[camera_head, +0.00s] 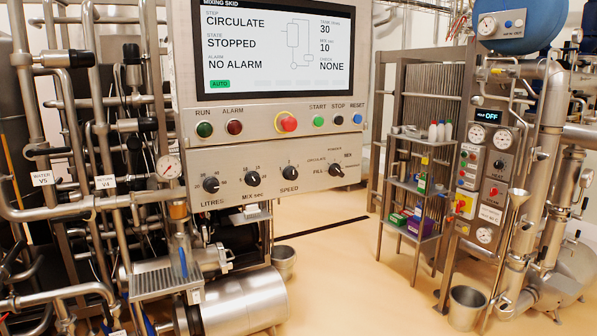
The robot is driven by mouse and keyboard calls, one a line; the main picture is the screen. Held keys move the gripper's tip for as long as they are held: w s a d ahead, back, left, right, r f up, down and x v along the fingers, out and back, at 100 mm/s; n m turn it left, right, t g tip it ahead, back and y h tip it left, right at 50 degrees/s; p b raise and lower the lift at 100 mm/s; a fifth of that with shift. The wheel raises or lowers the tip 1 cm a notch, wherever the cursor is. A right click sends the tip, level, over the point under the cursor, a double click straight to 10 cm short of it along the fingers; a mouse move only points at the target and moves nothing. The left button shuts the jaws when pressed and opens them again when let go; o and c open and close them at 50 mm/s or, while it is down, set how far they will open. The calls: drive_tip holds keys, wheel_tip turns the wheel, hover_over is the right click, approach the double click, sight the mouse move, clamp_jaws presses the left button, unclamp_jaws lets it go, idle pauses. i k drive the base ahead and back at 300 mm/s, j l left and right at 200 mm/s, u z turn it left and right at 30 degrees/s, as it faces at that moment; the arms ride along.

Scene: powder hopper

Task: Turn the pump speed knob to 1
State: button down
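The SPEED knob (290,172) is a small black rotary knob in the bottom row of the grey control panel (265,150). Its pale pointer appears to stand roughly upright, near a small mark above it that looks like 2. The exact setting is too small to be sure of. The panel's screen (272,50) reads CIRCULATE, STOPPED and NO ALARM. My gripper is not in view, and nothing covers the knob.
The MIX sec knob (252,177) and LITRES knob (211,184) sit left of it, a mode knob (336,170) right. A red emergency button (286,122) is above. Pipes (90,130) crowd the left; a shelf rack (418,185) stands right. Floor between is open.

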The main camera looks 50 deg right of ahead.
sight(289, 173)
drive_tip(key=z, duration=1.55)
